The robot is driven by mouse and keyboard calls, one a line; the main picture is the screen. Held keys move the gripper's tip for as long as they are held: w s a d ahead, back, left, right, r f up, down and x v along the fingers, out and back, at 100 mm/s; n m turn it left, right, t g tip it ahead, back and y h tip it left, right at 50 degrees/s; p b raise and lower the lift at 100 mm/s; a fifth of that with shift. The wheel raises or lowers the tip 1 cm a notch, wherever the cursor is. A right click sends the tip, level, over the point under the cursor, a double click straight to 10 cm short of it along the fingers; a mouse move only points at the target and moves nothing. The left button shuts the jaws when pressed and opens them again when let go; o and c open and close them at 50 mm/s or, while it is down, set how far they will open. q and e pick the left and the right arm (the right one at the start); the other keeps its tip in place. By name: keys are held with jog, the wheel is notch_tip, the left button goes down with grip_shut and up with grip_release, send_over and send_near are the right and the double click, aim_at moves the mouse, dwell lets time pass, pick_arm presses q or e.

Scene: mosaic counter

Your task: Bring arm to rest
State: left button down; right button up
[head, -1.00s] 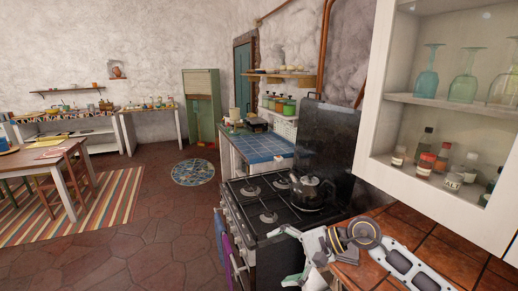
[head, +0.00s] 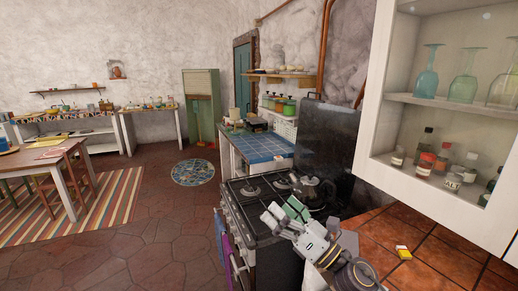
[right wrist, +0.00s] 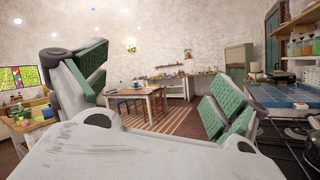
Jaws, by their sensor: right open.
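My right gripper (head: 284,212) is in front of the stove in the head view, empty, with its green-padded fingers spread. Its arm comes up from the bottom edge, beside the tiled counter. In the right wrist view, the two fingers (right wrist: 160,88) stand wide apart with nothing between them, and the room shows beyond. My left gripper is in neither view.
The black stove (head: 262,238) lies behind the gripper, with a dark kettle (head: 318,188) partly hidden. A small yellow and red object (head: 403,252) lies on the orange tiled counter (head: 440,262). A glass-fronted cabinet (head: 372,100) hangs above.

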jog(key=d+f+m+h, duration=1.6)
jog(key=f+m+h, duration=0.2)
jog(key=m, duration=1.1)
jog(key=s+f+m+g+y, duration=0.1)
jog(key=s+f+m+g, duration=0.45)
jog(key=s+f, duration=0.45)
jog(key=s+f+m+g, duration=0.4)
jog(key=s+f+g, duration=0.25)
jog(key=s, duration=0.55)
notch_tip(320, 180, down, 34)
jog(key=s+r+g, duration=0.1)
jog(key=s, duration=0.1)
jog(key=s+d+f, duration=0.2)
jog(key=s+f, duration=0.8)
jog(key=s, duration=0.1)
jog(key=s+d+f+g, duration=0.1)
jog(key=s+d+f, duration=0.2)
jog(key=s+f, duration=0.7)
jog(key=shift+s+f, duration=0.35)
jog(key=shift+s, duration=0.5)
